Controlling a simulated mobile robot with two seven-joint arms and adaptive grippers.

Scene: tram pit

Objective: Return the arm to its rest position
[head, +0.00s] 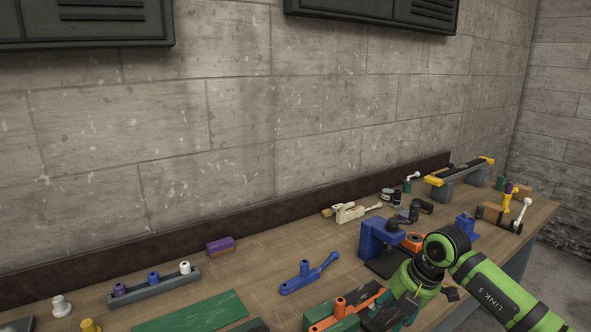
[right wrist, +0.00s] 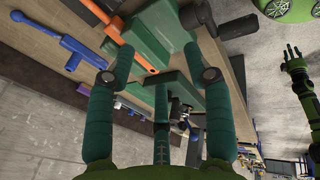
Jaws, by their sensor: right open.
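My right arm comes in from the lower right in the head view. Its gripper (head: 384,312) is low over the front of the workbench, close to a green vise-like tool (head: 345,323) with an orange handle (head: 345,308). In the right wrist view the teal fingers of my right gripper (right wrist: 165,48) are spread apart, with nothing held between them. The green tool (right wrist: 165,30) is beyond the fingertips; I cannot tell if they touch it. A green arm with a small hand, apparently my left gripper (right wrist: 291,56), stands at the right of that view, away from the bench.
The workbench (head: 262,255) runs along the wall. A blue press-like tool (head: 378,236) stands close behind my right wrist. A blue handled tool (head: 310,274), a grey peg rack (head: 155,289), a green mat (head: 190,312) and a purple brush (head: 220,245) lie to the left.

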